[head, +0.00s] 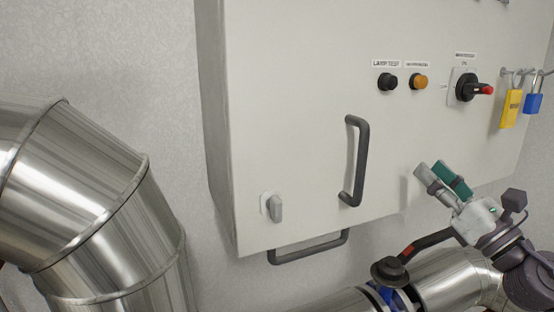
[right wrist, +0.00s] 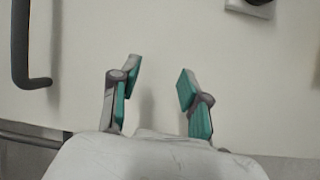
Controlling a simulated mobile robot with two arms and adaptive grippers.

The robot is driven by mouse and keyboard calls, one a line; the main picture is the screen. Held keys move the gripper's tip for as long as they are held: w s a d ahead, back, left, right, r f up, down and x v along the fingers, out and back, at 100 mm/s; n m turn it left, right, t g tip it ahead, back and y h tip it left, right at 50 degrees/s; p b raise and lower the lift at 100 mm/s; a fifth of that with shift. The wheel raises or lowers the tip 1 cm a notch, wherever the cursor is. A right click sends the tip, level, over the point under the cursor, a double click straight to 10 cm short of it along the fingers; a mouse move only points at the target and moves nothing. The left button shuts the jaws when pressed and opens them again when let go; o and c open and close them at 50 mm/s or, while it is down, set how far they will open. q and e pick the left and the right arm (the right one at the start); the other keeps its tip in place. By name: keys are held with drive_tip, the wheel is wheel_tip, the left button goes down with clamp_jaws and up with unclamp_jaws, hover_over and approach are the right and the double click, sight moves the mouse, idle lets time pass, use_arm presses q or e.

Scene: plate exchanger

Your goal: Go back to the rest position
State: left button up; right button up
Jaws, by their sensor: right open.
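My right gripper (head: 445,182) is at the lower right of the head view, in front of the lower part of a light grey control cabinet (head: 300,110). In the right wrist view its two green-padded fingers (right wrist: 157,88) stand apart with nothing between them. The cabinet's pale front (right wrist: 150,30) fills the space behind the fingers. My left gripper is not in either view.
The cabinet carries a black door handle (head: 359,160), a grey latch (head: 273,207), a rotary switch (head: 467,88), a yellow padlock (head: 510,108) and a blue padlock (head: 533,103). A thick metal pipe (head: 80,190) stands left.

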drive_tip(key=s+f+m+g+h, duration=0.4)
drive_tip(key=f+m+h, duration=0.2)
drive_tip(key=f+m, duration=0.9)
drive_tip(key=s+f+m+g+h, duration=0.35)
drive_tip(key=f+m+h, duration=0.25)
drive_tip(key=f+m, duration=0.85)
drive_tip(key=s+a+f+m+g+y, duration=0.1)
drive_tip(key=s+a+f+m+g, duration=0.35)
drive_tip(key=s+f, duration=0.55)
drive_tip(key=s+a+f+m+g+y, duration=0.25)
drive_tip(key=s+f+m+g, duration=0.2)
drive_tip(key=s+f, duration=0.6)
wheel_tip(320, 180, down, 21)
drive_tip(key=s+a+g+h+b, duration=0.1)
drive_tip(key=s+g, duration=0.1)
drive_tip(key=s+d+f+n+g+b, duration=0.1)
drive_tip(key=s+d+f, duration=0.2)
drive_tip(key=s+f, duration=1.4)
wheel_tip(320, 180, down, 3)
drive_tip(key=shift+s+f, duration=0.2)
drive_tip(key=shift+s, duration=0.2)
